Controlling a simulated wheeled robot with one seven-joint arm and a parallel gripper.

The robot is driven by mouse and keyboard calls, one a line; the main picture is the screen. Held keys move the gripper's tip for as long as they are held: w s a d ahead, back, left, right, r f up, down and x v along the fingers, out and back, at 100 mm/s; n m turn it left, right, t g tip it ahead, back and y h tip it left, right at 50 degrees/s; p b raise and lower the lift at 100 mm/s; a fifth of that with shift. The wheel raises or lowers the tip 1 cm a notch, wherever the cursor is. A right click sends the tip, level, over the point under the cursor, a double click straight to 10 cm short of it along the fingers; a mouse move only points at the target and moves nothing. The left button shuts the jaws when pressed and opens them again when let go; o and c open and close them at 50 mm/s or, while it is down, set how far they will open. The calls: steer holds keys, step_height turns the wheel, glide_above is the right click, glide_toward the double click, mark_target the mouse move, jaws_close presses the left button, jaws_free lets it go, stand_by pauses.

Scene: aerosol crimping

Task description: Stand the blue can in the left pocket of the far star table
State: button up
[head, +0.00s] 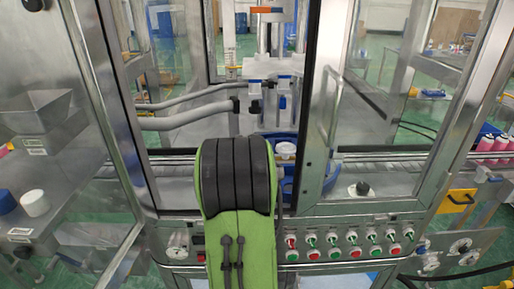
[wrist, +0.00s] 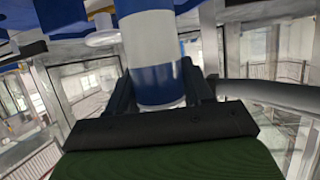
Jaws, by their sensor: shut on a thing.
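In the wrist view my gripper (wrist: 160,82) is shut on the blue can (wrist: 150,45), a cylinder with a wide white band and blue bands. The can's far end runs out of the top of the picture. Blue star-shaped parts (wrist: 48,38) show at the top left, close to the can; whether they touch it cannot be told. In the head view a blue star table (head: 287,187) shows behind the guard opening, with a white round top (head: 286,149) at it. My green arm hides my gripper, the held can and much of the table, including its left side.
Clear guard doors with metal frames stand on both sides of the opening, the right frame (head: 322,100) close to the star table. Grey hoses (head: 185,121) cross at the left. A button panel (head: 345,245) runs along the front. Pink cans (head: 490,146) stand far right.

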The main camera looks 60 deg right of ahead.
steer(key=shift+f+b, duration=1.3)
steer(key=shift+f+b, duration=1.05)
steer(key=shift+b, duration=0.1)
steer(key=shift+f+b, duration=0.55)
steer(key=shift+b, duration=0.1)
steer(key=o, duration=1.1)
steer(key=shift+a+r, duration=0.1)
steer(key=p+v, duration=0.1)
steer(key=v, duration=1.4)
steer(key=shift+s+a, duration=0.15)
steer(key=shift+s, duration=0.05)
